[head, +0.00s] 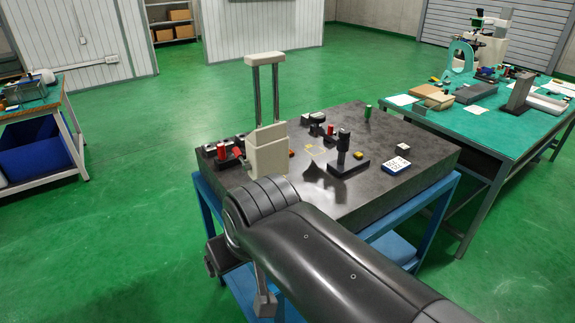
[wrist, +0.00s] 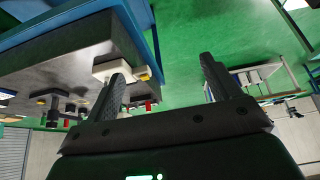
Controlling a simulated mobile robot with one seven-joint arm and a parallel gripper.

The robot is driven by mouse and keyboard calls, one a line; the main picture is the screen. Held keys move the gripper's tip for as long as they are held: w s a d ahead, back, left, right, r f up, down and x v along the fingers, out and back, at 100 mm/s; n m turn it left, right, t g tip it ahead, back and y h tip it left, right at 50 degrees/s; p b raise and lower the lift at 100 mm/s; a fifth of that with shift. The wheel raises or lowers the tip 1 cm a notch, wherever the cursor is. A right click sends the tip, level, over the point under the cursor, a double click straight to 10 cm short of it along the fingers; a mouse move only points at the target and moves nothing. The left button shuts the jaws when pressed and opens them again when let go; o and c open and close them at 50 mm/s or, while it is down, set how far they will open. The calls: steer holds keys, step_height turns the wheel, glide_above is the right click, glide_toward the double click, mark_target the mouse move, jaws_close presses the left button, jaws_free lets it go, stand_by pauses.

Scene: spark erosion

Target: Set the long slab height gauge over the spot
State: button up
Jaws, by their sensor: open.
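A tall beige piece with two grey rods and a top bar (head: 265,58) stands up at the slab's near left side in the head view; it may be the height gauge. A black upright post on a flat dark base (head: 348,167) stands mid-slab; I cannot tell for sure which is the gauge. A faint yellowish mark (head: 314,149) on the slab may be the spot. My gripper (wrist: 165,65) is open and empty, its black fingers spread near the slab's edge. A pale block (wrist: 105,70) shows beside one finger.
The dark slab (head: 415,160) rests on a blue stand. Red and black pieces (head: 222,152) crowd its left side; a green cylinder (head: 367,112) and a white card (head: 396,166) lie farther right. A green-topped bench (head: 480,120) stands at right. Green floor is free at left.

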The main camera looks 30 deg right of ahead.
steer(key=shift+w+d+f+n+g, duration=0.35)
steer(key=shift+w+n+g, duration=0.15)
steer(key=shift+n+g, duration=0.15)
steer(key=c, duration=0.4)
steer(key=w+n+g+h, duration=0.1)
steer(key=n, duration=0.1)
steer(key=w+d+f+n+g+h, duration=0.1)
steer(key=w, duration=0.1)
steer(key=w+d+f+n+g+h, duration=0.1)
steer(key=w+n+g+h, duration=0.1)
steer(key=shift+d+f+n, duration=0.1)
steer(key=shift+d+n, duration=0.15)
steer(key=shift+n, duration=0.1)
steer(key=c, duration=0.9)
steer(key=w+n+h, duration=0.1)
steer(key=w, duration=0.1)
steer(key=w+n+g+h, duration=0.1)
steer(key=h, duration=0.1)
steer(key=w+n+g+h, duration=0.1)
steer(key=w+n, duration=0.1)
steer(key=shift+w+d+f+h, duration=0.25)
steer(key=shift+w+d+h, duration=0.05)
steer(key=shift+h, duration=0.1)
jaws_close()
steer(key=w+a+r+n+t+h, duration=0.1)
steer(key=w+a+n+h, duration=0.6)
steer(key=w+a+h, duration=0.1)
steer(key=shift+w+t+h, duration=0.35)
steer(key=shift+w+h, duration=0.25)
steer(key=shift+w, duration=0.75)
